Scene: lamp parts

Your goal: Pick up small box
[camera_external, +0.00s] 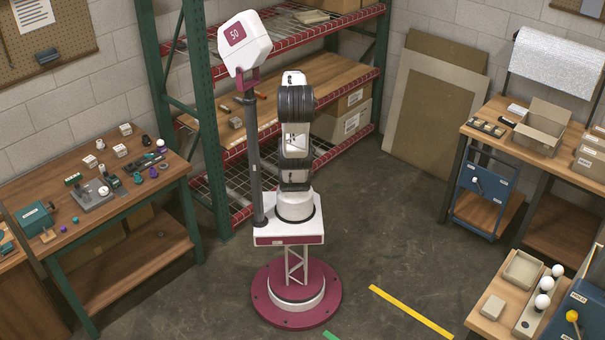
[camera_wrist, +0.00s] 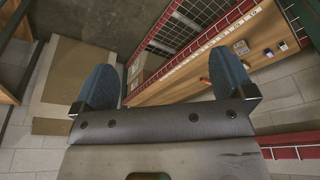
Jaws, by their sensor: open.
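My gripper (camera_wrist: 165,85) shows in the wrist view with its two blue-padded fingers wide apart and nothing between them. In the external view my arm is folded upright on its pedestal, and its fingers cannot be made out. Several small pale boxes, one of them this small box (camera_external: 120,150), stand on the left workbench, well away from my arm. A small brownish box (camera_external: 236,122) lies on the wooden shelf behind my arm. Small items, including a light box (camera_wrist: 240,47), show on that shelf in the wrist view. I cannot tell which one the task names.
The left workbench (camera_external: 75,225) also holds a grey fixture and small parts. A red-and-green rack (camera_external: 205,110) stands close behind my arm. The right bench (camera_external: 485,120) carries an open carton (camera_external: 540,125). A lower-right table (camera_external: 500,262) holds bulbs and trays. Open floor lies between.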

